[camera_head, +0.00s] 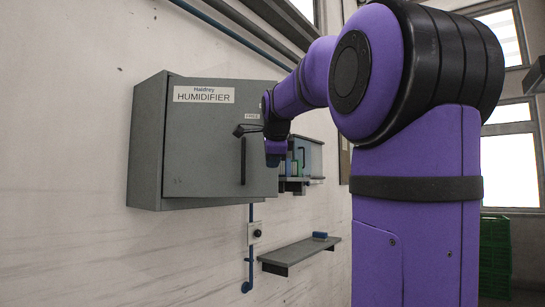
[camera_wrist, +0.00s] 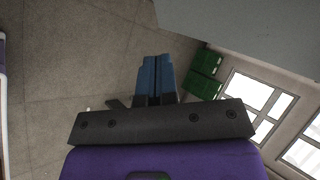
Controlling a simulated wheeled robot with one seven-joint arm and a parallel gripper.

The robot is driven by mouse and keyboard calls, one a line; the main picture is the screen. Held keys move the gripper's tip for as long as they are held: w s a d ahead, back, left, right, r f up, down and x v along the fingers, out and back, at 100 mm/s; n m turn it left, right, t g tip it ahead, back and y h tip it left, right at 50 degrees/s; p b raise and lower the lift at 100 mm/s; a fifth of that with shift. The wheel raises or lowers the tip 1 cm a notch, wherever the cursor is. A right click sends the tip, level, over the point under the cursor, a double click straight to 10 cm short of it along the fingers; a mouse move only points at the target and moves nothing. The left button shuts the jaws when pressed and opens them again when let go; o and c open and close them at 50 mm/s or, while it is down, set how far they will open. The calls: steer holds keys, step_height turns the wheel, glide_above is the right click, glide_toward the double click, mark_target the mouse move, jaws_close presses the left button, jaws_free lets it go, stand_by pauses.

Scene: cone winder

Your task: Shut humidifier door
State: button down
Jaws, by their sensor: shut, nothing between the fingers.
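A dark vertical handle (camera_head: 243,162) is on the door's right part. A grey panel (camera_wrist: 240,30), probably the door, fills the upper right there. Contact cannot be told.
A wall shelf (camera_head: 298,256) with a small blue item (camera_head: 320,236) is below right of the cabinet. Another small shelf unit (camera_head: 305,160) is behind my wrist. Blue pipe and a switch box (camera_head: 255,233) run below. Green crates (camera_wrist: 205,72) stand near the windows.

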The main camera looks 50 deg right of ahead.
mark_target(269, 182)
steer(key=x, duration=0.6)
steer(key=shift+w+d+f, duration=0.1)
steer(key=shift+w+d, duration=0.05)
steer(key=shift+d, duration=0.05)
steer(key=shift+w+d, duration=0.7)
steer(key=shift+w, duration=0.1)
steer(key=shift+w+d, duration=0.4)
steer(key=shift+w, duration=0.05)
